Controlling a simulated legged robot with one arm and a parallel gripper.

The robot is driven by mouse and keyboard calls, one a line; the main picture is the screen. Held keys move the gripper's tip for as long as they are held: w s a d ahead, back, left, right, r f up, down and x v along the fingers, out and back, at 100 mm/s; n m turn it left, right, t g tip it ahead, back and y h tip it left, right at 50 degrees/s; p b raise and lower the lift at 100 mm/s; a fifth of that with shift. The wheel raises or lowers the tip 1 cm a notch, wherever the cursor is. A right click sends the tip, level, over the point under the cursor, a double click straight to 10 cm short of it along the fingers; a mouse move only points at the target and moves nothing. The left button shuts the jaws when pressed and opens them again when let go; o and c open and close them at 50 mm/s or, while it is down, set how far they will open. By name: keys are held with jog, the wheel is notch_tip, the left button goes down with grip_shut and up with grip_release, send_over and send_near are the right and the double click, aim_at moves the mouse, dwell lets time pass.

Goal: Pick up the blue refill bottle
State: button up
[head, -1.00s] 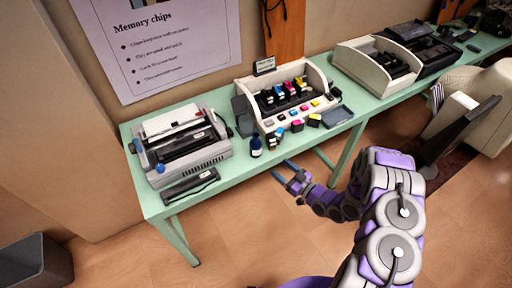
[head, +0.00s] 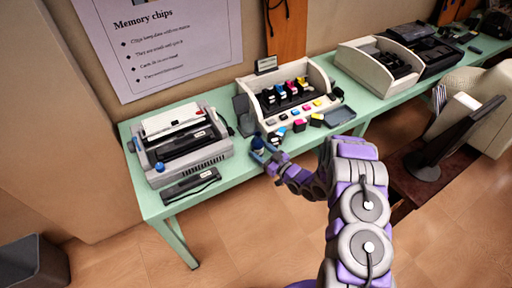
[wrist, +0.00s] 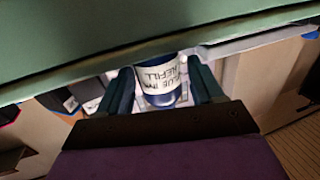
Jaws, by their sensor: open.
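The blue refill bottle (head: 257,142) stands on the green table near its front edge, partly hidden by my gripper (head: 264,155) in the head view. In the wrist view the bottle (wrist: 158,84) is dark blue with a white label reading "REFILL". It appears between the two dark fingers of my open gripper (wrist: 161,86), one finger on each side. I see no clear contact with the bottle. Part of it is hidden behind the gripper's body.
A grey binding machine (head: 181,143) stands left of the bottle, with a black bar (head: 191,186) in front. A white printer (head: 286,98) with ink cartridges is to the right, small colored cartridges before it. The green table edge (wrist: 110,45) crosses the wrist view.

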aim_at(255, 145)
jog(key=b+x, duration=0.1)
jog(key=x, duration=0.2)
jog(key=shift+w+a, duration=0.1)
jog(key=shift+w, duration=0.25)
jog(key=shift+w+a, duration=0.2)
jog(key=shift+a, duration=0.25)
jog(key=shift+d+r, duration=0.1)
jog(key=shift+d, duration=0.05)
jog(key=c, duration=0.8)
